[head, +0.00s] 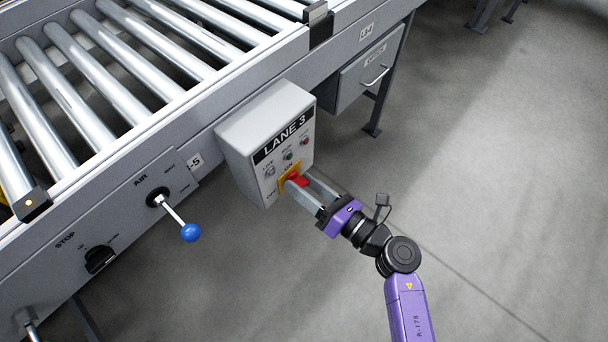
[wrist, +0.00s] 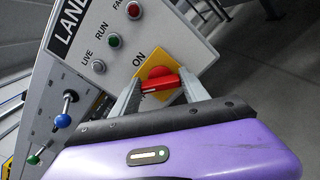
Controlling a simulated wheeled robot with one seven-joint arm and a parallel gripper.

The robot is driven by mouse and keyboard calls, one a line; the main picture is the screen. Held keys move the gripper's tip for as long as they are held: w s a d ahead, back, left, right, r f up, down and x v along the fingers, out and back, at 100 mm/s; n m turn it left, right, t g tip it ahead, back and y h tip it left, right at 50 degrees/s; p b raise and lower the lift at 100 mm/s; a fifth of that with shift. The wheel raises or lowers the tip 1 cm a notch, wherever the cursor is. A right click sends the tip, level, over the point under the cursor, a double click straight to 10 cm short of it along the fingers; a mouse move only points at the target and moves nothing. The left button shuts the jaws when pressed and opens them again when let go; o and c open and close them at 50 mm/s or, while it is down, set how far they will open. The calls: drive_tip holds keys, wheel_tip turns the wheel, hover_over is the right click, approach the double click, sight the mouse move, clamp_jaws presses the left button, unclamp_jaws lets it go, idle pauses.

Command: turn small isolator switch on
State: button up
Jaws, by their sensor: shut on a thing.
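In the wrist view the handle's bar lies nearly level, tilted slightly, between the fingertips.
The box also carries LIVE, RUN and FAULT lamps (head: 289,155). To the left are an AIR lever with a blue knob (head: 191,232) and a black STOP rotary knob (head: 100,259). Conveyor rollers (head: 110,60) lie above. A drawer (head: 370,70) is at right; open floor (head: 500,180) lies right.

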drive_tip(key=m+p, duration=0.5)
drive_tip(key=shift+r+m, duration=0.1)
drive_tip(key=shift+m, duration=0.3)
drive_tip(key=m+p, duration=0.2)
drive_tip(key=m, duration=0.1)
drive_tip(key=m+p, duration=0.1)
drive_tip(key=shift+f+m, duration=0.3)
drive_tip(key=shift+m, duration=0.1)
drive_tip(key=o, duration=1.4)
drive_tip(key=shift+d+p, duration=0.15)
drive_tip(key=shift+p, duration=0.15)
drive_tip(key=p+v, duration=0.1)
drive_tip(key=v, duration=0.6)
drive_tip(key=shift+s+d, duration=0.2)
drive_tip(key=shift+d, duration=0.05)
